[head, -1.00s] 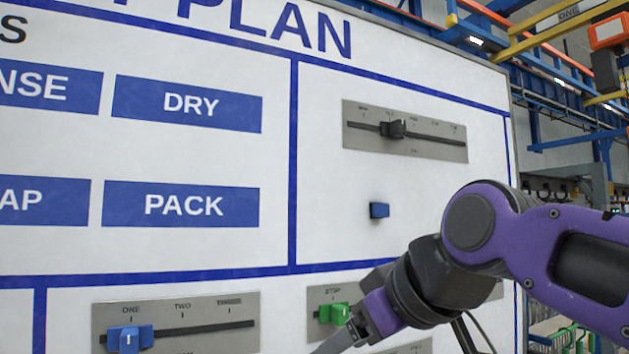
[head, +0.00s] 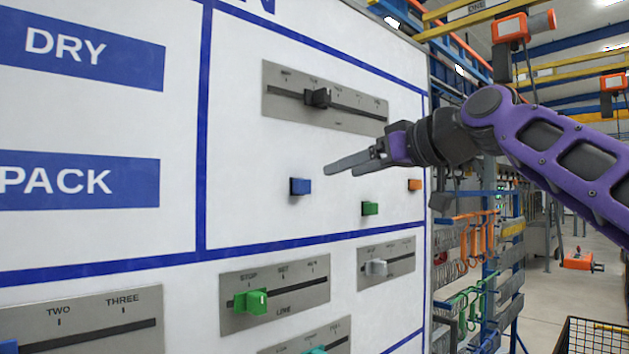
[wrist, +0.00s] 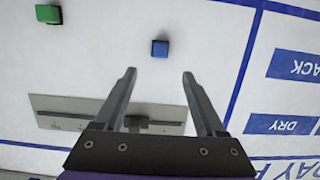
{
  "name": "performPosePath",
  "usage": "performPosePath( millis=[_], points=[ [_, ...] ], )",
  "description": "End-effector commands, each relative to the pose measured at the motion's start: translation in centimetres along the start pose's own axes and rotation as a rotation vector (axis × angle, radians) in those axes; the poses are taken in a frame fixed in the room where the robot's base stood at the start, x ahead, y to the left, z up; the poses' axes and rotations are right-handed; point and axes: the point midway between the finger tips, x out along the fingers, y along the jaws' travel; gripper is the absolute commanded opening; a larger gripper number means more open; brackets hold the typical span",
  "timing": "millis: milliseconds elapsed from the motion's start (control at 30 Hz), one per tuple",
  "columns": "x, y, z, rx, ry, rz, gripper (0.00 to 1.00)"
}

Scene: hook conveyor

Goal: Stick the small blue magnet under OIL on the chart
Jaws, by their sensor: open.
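The small blue magnet (head: 300,187) sticks to the white board, below the upper slider plate and right of the PACK label. It also shows in the wrist view (wrist: 160,48), beyond the fingertips and roughly centred between them. My gripper (head: 340,167) is open and empty, a little above and right of the magnet and apart from it; it also shows in the wrist view (wrist: 158,72). The chart (head: 120,225) is the white board with blue lines and labels such as DRY (head: 65,45) and PACK (head: 55,180). No OIL label shows in these frames.
A green magnet (head: 370,208) and an orange magnet (head: 414,185) sit right of the blue one. Slider plates (head: 324,97) with knobs stick out from the board, including a green knob (head: 250,301). Racks with hooks (head: 480,240) stand beyond the board's right edge.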

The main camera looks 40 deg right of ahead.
Motion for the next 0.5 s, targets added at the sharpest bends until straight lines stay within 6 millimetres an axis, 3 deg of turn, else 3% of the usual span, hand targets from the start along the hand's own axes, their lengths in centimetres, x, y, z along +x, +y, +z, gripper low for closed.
performPosePath(
  millis=[300,500],
  points=[
    [6.5,-0.2,-0.1,-0.002,-0.003,-0.004,0.72],
    [9.4,-0.1,-0.1,-0.002,-0.001,-0.002,0.72]
  ],
)
